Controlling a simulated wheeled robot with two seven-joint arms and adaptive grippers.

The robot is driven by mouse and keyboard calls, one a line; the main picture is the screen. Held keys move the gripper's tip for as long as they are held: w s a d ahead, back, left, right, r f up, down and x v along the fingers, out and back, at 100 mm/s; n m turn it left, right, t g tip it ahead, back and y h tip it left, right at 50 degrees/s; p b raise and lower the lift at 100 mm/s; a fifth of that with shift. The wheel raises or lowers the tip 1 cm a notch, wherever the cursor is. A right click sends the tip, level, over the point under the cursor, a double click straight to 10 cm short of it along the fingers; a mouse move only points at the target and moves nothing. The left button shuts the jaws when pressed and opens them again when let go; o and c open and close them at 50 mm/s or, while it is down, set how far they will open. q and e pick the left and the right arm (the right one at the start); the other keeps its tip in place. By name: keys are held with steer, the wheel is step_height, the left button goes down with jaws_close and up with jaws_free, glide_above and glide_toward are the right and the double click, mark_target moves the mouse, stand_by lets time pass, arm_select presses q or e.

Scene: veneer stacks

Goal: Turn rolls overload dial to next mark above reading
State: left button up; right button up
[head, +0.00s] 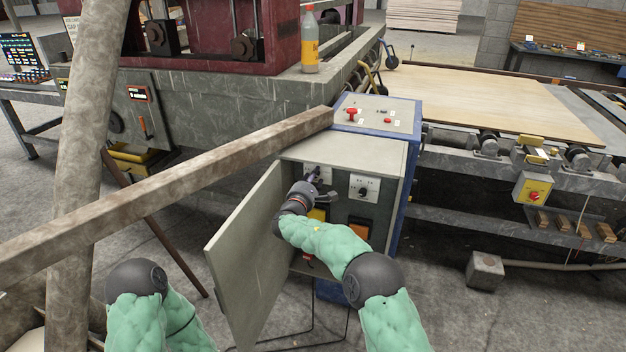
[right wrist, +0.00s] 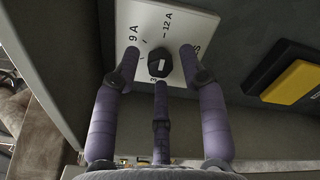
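The dial (right wrist: 160,62) is a small black knob on a white plate (right wrist: 143,17) in the right wrist view. Marks "9 A" and "12 A" are readable; other lettering is partly covered by my fingers. Which mark the knob points at is not clear. My right gripper (right wrist: 159,68) has its three purple fingers spread around the knob, apart from each other; contact cannot be told. In the head view my right gripper (head: 313,178) reaches into the open grey cabinet (head: 345,150) at the left white plate (head: 325,172). My left gripper is out of view; only its arm shows.
The cabinet door (head: 250,255) stands open left of my right arm. A second dial plate (head: 364,187) sits to the right. A yellow-and-black block (right wrist: 292,83) is beside the dial. A long beam (head: 170,190) crosses at the left. Red buttons (head: 352,114) top the cabinet.

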stand_by(0.3)
steer(key=v, duration=1.2)
